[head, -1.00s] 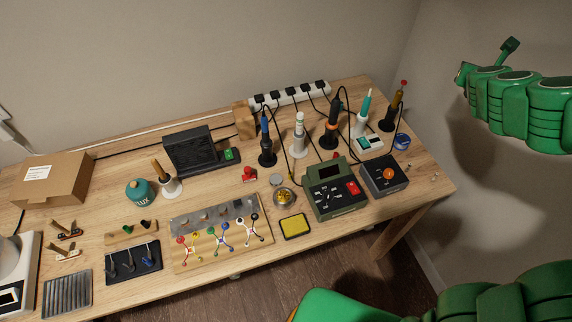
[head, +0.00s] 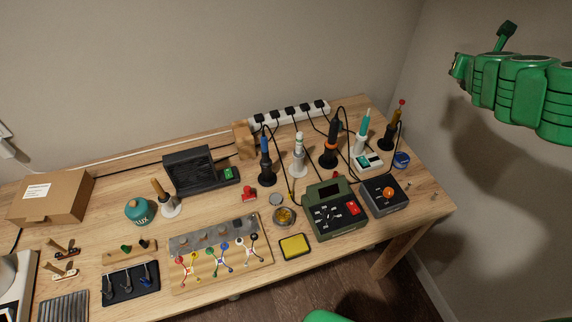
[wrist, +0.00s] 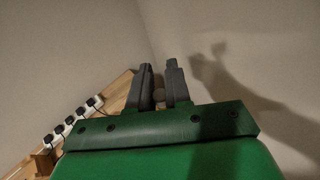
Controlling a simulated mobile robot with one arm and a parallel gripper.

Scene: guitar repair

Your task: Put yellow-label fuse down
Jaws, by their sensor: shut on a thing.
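My gripper (wrist: 161,82) shows in the wrist view with its two dark grey fingers a small gap apart. A small brownish thing (wrist: 158,95) sits between them, low near the palm; it is likely the fuse, but no yellow label can be made out. In the head view my green arm reaches in from the upper right, high above the table's right end, and the fingers cannot be made out there. The gripper is clear of the table.
The wooden table (head: 420,215) holds a green meter (head: 335,208), a grey box with an orange knob (head: 385,196), a yellow sponge tray (head: 295,246), several soldering irons and a power strip (head: 290,115). Tiny pieces lie at its right end, where some wood is bare.

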